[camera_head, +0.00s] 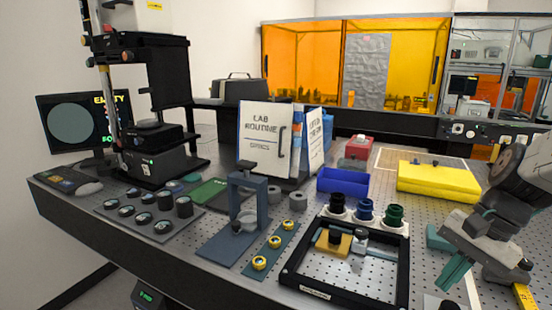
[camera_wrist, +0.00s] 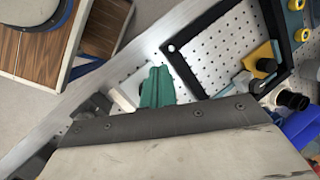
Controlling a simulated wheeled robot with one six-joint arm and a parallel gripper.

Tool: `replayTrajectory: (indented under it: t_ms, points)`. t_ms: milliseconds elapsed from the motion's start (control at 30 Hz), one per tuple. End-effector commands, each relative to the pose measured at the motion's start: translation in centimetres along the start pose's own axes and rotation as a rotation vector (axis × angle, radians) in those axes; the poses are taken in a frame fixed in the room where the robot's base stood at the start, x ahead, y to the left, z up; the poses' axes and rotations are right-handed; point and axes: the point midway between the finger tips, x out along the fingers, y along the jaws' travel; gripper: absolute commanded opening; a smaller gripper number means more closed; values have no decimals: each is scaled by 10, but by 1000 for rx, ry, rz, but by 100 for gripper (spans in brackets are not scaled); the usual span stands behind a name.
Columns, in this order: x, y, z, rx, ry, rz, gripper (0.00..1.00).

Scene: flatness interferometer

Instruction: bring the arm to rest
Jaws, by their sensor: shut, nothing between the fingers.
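My gripper (camera_head: 450,280) is at the right of the head view, above the front right part of the perforated optical table (camera_head: 330,265). Its teal fingers point down and left, and nothing shows between them. The wrist view also shows the fingers (camera_wrist: 157,88) close together, above the table edge beside the black frame. My arm comes in from the right edge of the head view, bent at the wrist. The gripper appears apart from the black frame (camera_head: 290,282) to its left.
The black frame holds a yellow block (camera_head: 328,246) and a clamp. Behind it are dark, blue and green lens mounts (camera_head: 365,210), a blue bin (camera_head: 343,183) and a yellow case (camera_head: 438,181). A yellow tape measure (camera_head: 524,297) lies near my arm. A monitor (camera_head: 70,125) stands far left.

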Motion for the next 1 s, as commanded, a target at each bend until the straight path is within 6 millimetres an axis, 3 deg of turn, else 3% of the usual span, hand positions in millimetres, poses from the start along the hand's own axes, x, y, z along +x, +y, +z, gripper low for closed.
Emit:
replayTrajectory:
  t_ms: [33, 200, 400, 600, 1000]
  points:
    - [-3, 8, 19, -132, 27, 51, 0]
    - [-13, 40, 67, -554, 115, 238, 0]
    - [-23, 57, 98, -788, 223, 333, 0]
    - [-28, 52, 112, -858, 271, 312, 0]
    - [-27, 51, 112, -858, 268, 311, 0]
